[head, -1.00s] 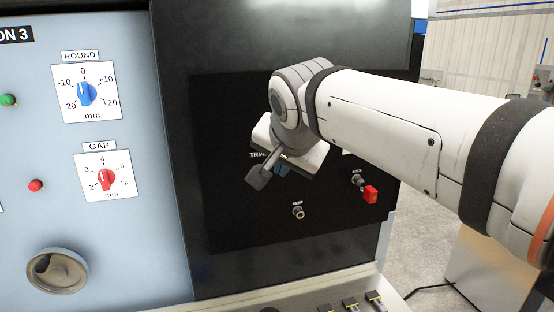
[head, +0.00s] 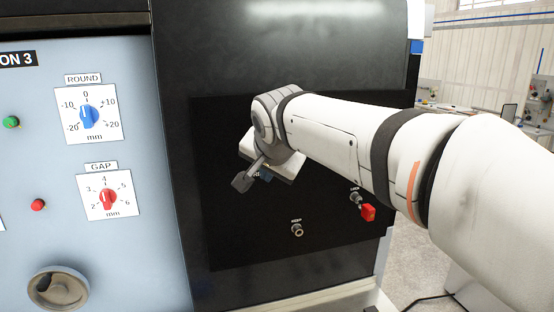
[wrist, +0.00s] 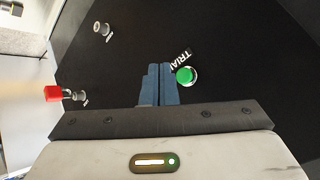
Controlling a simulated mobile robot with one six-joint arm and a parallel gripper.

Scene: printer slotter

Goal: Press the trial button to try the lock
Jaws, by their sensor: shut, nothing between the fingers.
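The green trial button (wrist: 186,75) sits on the black panel, just right of my gripper's fingertips in the wrist view. In the head view my wrist hides the button.
A small metal fitting (head: 297,230) sits on the panel below my wrist. Open floor shows at the right.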

